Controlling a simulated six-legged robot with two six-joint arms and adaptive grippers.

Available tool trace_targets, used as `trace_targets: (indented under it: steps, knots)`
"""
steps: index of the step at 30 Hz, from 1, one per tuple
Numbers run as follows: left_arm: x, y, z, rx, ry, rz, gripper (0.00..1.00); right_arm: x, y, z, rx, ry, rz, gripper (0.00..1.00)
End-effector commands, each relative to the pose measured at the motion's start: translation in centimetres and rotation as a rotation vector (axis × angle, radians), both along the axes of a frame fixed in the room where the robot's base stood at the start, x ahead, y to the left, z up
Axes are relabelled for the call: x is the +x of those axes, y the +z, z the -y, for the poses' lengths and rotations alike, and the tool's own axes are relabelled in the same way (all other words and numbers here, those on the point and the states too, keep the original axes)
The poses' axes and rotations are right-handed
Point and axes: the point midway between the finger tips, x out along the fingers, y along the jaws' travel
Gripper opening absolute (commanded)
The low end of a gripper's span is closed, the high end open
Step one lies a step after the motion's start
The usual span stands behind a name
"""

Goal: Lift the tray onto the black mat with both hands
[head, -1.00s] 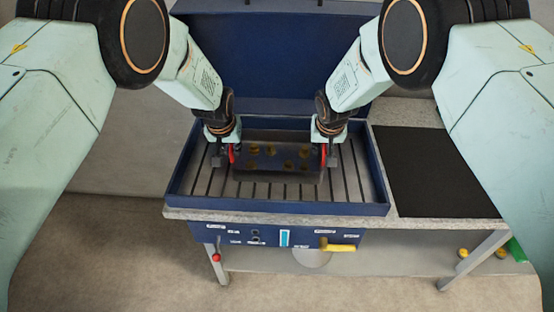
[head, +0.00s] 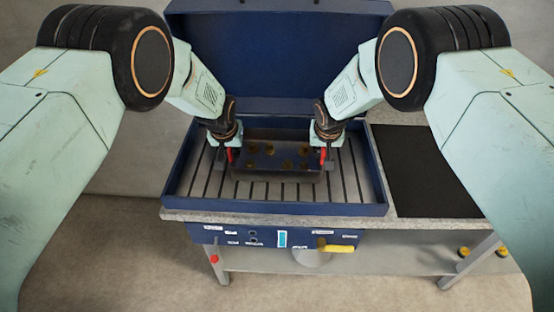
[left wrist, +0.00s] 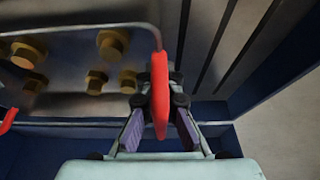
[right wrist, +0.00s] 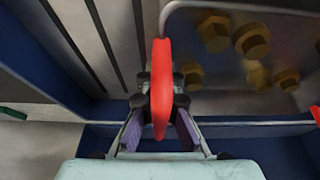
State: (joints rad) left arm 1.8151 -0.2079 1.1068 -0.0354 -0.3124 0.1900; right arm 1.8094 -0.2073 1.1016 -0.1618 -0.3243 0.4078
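The grey metal tray (head: 277,174), with several brass-coloured bolts in it, sits inside an open blue box. It has a red handle at each end. My left gripper (head: 229,158) is at the tray's left handle; in the left wrist view its fingers close around that red handle (left wrist: 159,90). My right gripper (head: 325,158) is at the right handle; in the right wrist view its fingers close around that red handle (right wrist: 162,85). I cannot tell whether the tray touches the slatted floor. The black mat (head: 425,172) lies flat and empty on the bench, right of the box.
The blue box (head: 275,209) has raised walls on all sides, including between tray and mat. Its blue lid (head: 275,60) stands open behind. A yellow handle (head: 340,249) sticks out from the front panel. The bench top (head: 400,132) has a narrow bare strip behind the mat.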

Motion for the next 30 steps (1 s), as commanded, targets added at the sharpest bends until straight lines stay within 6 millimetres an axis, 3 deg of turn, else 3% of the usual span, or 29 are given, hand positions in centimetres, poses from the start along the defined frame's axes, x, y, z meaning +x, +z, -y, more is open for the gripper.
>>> trace_targets:
  steps: [30]
  knots:
    - [-0.01,0.58,-0.02,0.0,0.001,-0.001,0.0,0.03,0.66,-0.09,0.0,0.002,0.001,0.0]
